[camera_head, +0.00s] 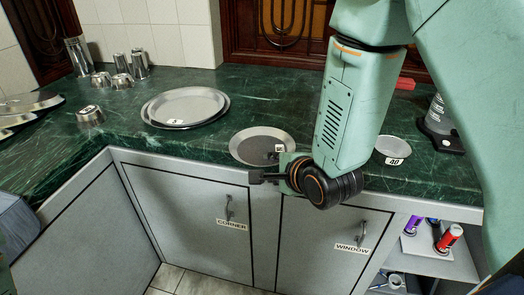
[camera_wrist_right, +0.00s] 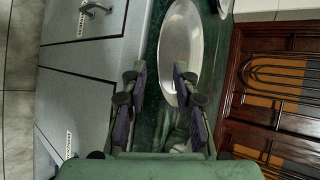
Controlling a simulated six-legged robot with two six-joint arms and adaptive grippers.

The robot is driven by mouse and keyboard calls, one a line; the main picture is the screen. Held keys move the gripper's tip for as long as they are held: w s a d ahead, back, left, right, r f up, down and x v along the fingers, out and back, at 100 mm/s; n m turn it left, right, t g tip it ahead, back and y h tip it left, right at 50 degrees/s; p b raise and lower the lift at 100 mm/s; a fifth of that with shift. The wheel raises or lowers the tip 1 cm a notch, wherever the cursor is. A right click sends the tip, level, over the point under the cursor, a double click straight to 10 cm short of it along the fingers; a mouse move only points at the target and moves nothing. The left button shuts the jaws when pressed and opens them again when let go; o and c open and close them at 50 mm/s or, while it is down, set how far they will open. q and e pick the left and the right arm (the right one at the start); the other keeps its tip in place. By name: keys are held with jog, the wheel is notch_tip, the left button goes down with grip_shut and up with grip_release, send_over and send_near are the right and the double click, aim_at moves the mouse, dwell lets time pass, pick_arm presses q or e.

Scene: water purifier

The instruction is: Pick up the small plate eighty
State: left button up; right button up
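The small plate (camera_head: 258,142), a round shallow metal plate, lies on the green counter near its front edge. A small label, too small to read surely, sits on its right side, next to my right gripper (camera_head: 256,177). In the right wrist view the plate (camera_wrist_right: 182,40) lies just beyond the fingertips. The gripper is at the counter's front edge, at the plate's near right side. My left gripper is not in view.
Larger stacked plates (camera_head: 185,104) lie left of the small plate. A bowl labelled 40 (camera_head: 393,147) stands right of my arm. Metal cups (camera_head: 120,64) stand at the back left. Cabinet doors labelled CORNER (camera_head: 190,215) and WINDOW (camera_head: 325,240) are below the counter.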

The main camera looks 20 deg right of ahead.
jog(key=shift+x, duration=1.25)
jog(key=shift+s, duration=0.1)
jog(key=shift+c, duration=0.5)
grip_shut()
jog(key=shift+d, duration=0.1)
